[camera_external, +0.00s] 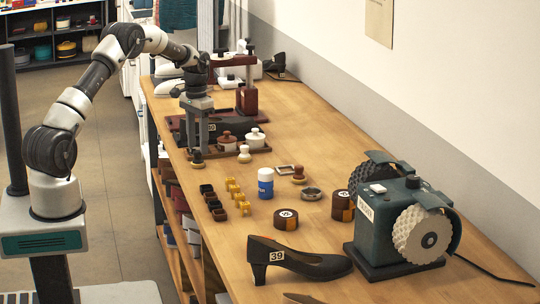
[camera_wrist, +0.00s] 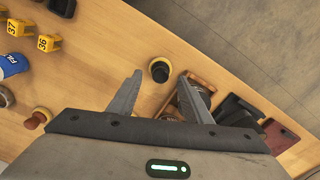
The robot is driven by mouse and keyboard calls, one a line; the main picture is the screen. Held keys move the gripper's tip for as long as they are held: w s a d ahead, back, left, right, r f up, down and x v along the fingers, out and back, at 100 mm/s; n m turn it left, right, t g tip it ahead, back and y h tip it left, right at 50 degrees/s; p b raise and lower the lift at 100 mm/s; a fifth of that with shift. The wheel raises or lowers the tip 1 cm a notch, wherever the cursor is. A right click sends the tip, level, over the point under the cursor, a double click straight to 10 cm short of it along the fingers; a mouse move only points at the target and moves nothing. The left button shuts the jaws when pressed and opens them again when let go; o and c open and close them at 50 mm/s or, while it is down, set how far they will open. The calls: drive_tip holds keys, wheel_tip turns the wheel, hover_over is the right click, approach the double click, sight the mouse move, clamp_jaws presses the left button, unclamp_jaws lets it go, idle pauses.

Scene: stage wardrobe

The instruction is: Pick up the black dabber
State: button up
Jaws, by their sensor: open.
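The black dabber (camera_external: 197,161), with a dark round top and a pale yellowish base, stands upright on the bench near its left edge. In the wrist view the black dabber (camera_wrist: 160,70) shows just ahead of my fingertips, roughly midway between them. My gripper (camera_external: 197,147) points down above the dabber, and its fingers are apart with nothing between them in the wrist view (camera_wrist: 161,78). I cannot tell whether a fingertip touches the dabber. A brown-topped dabber (camera_external: 299,175) and a white one (camera_external: 244,154) stand apart to the right.
A wooden tray (camera_external: 262,151) with a red-brown pot (camera_external: 227,141) and a white pot (camera_external: 256,138) is close on the right. Yellow number tags (camera_external: 237,195), a blue-and-white bottle (camera_external: 266,183), a black shoe (camera_external: 295,262) and a polishing machine (camera_external: 400,225) stand nearer the camera.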

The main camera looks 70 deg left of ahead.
sight(198, 151)
wheel_tip(198, 151, down, 5)
drive_tip(key=shift+r, duration=0.1)
drive_tip(key=c, duration=0.8)
